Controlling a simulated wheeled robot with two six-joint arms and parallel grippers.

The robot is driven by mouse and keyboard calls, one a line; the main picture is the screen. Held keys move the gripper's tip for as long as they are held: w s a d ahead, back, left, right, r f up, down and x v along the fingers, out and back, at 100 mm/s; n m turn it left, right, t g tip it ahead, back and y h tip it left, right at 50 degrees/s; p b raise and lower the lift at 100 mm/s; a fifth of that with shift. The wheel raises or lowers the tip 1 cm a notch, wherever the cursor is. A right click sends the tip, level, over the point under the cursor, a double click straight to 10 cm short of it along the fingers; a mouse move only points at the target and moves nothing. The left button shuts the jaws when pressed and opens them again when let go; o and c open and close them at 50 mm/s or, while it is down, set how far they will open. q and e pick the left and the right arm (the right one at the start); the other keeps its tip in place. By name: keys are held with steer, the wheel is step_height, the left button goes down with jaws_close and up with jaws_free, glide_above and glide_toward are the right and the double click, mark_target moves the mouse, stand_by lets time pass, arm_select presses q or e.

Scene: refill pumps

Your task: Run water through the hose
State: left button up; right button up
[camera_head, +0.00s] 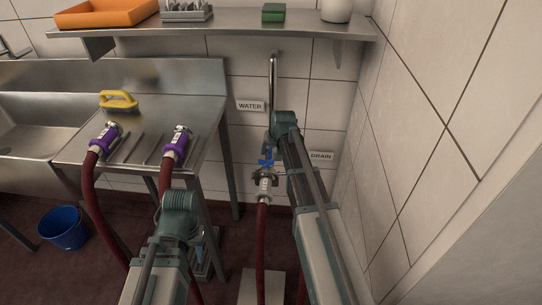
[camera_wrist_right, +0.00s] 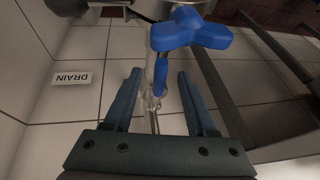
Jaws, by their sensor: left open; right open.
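A blue valve handle (camera_head: 266,158) sits on the pipe below the WATER sign (camera_head: 250,106). A metal coupling (camera_head: 264,182) with a red hose (camera_head: 262,240) hangs just under it. In the right wrist view the three-lobed blue handle (camera_wrist_right: 190,32) is beyond my right gripper (camera_wrist_right: 160,88), which is open with a thin pipe showing between its fingers. In the head view my right gripper (camera_head: 283,128) is beside the pipe, right of and above the handle. My left gripper (camera_head: 180,203) is low, in front of the drainboard; its fingertips are hard to make out.
Two red hoses with purple couplings (camera_head: 104,140) (camera_head: 178,145) lie over the drainboard (camera_head: 190,90). A yellow-handled object (camera_head: 118,100) is behind them. A DRAIN sign (camera_head: 321,156) is on the wall. A shelf (camera_head: 220,22) is above; a blue bucket (camera_head: 63,228) stands on the floor.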

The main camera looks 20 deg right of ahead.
steer(key=shift+c, duration=0.2)
jaws_close()
stand_by(1.2)
